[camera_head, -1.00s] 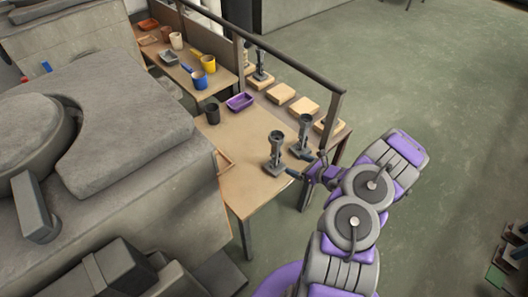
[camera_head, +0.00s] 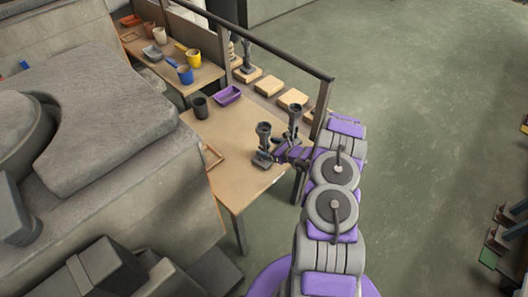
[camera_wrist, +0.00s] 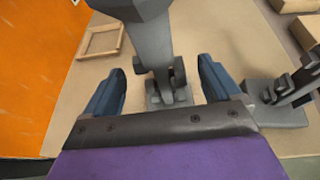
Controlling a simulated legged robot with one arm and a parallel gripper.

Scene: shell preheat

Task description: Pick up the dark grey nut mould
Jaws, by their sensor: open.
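Two dark grey upright tools with cup-like tops and flat feet stand on the near table (camera_head: 231,180) in the head view. One mould (camera_head: 264,140) is at the left, the other tool (camera_head: 295,115) behind it to the right. I cannot tell from shape alone which is the nut mould. My gripper (camera_head: 276,154) is beside the left one. In the wrist view my open gripper (camera_wrist: 160,95) has its blue fingers on either side of that mould's upright (camera_wrist: 150,45), with gaps to both sides. The other tool (camera_wrist: 285,98) is to the right, outside the fingers.
A black cup (camera_head: 200,107), a purple tray (camera_head: 228,95) and a wooden frame (camera_head: 212,157) are on the same table. Wooden blocks (camera_head: 292,99) line the side behind the rail (camera_head: 262,44). An orange surface (camera_wrist: 35,70) is close at left in the wrist view.

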